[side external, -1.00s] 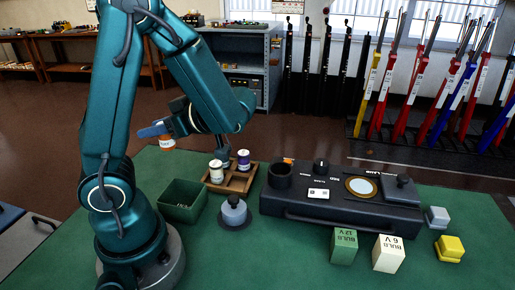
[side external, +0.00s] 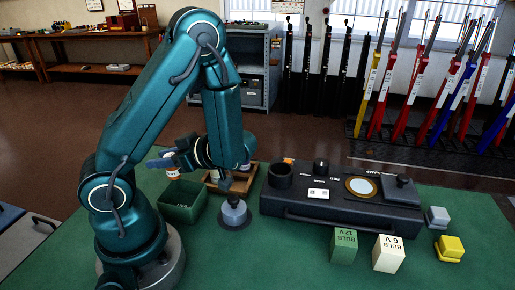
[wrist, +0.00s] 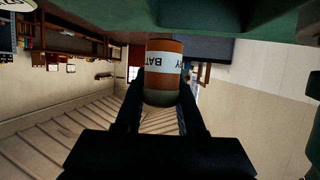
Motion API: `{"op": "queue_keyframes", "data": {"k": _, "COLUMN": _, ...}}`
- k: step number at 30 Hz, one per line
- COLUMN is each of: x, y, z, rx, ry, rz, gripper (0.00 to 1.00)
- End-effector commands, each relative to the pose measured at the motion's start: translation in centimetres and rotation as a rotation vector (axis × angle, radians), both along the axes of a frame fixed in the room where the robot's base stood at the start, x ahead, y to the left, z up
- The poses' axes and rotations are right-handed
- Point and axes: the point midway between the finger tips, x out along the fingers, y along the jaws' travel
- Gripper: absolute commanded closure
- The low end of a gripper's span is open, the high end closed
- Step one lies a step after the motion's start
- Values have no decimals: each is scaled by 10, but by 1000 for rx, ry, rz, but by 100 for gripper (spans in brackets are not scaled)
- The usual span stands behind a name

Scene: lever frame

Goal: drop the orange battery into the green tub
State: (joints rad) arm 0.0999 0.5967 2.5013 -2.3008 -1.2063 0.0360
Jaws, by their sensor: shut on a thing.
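The orange battery (side external: 173,174), with a white label band, is held by my gripper (side external: 166,163). In the wrist view the battery (wrist: 163,62) sits between the two fingers (wrist: 161,92), and part of its lettering shows. My gripper is shut on it. The green tub (side external: 181,213) stands open on the green table in front of my arm. In the side view the battery appears just above the tub's far rim; whether it is over the opening is hard to tell.
A wooden tray (side external: 239,184) is partly hidden behind my arm. A grey round knob-like piece (side external: 234,214) stands right of the tub. A black tester box (side external: 330,212) fills the table's middle. Green (side external: 344,246) and cream (side external: 388,254) blocks stand in front of it.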

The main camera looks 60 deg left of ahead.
Motion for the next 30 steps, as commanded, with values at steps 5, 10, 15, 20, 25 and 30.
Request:
{"op": "queue_keyframes", "data": {"k": 5, "x": 0, "y": 0, "z": -2, "rx": 2, "ry": 1, "rz": 0, "gripper": 100}}
{"op": "queue_keyframes", "data": {"k": 10, "x": 0, "y": 0, "z": -7, "rx": 0, "ry": 1, "rz": 0, "gripper": 100}}
{"op": "queue_keyframes", "data": {"k": 15, "x": 0, "y": 0, "z": -12, "rx": 1, "ry": 1, "rz": 0, "gripper": 100}}
{"op": "queue_keyframes", "data": {"k": 20, "x": 0, "y": 0, "z": -12, "rx": 1, "ry": -1, "rz": -1, "gripper": 35}}
{"op": "queue_keyframes", "data": {"k": 25, "x": 0, "y": 0, "z": -12, "rx": 0, "ry": 0, "rz": 0, "gripper": 32}}
{"op": "queue_keyframes", "data": {"k": 30, "x": 0, "y": 0, "z": -11, "rx": 1, "ry": -1, "rz": -1, "gripper": 32}}
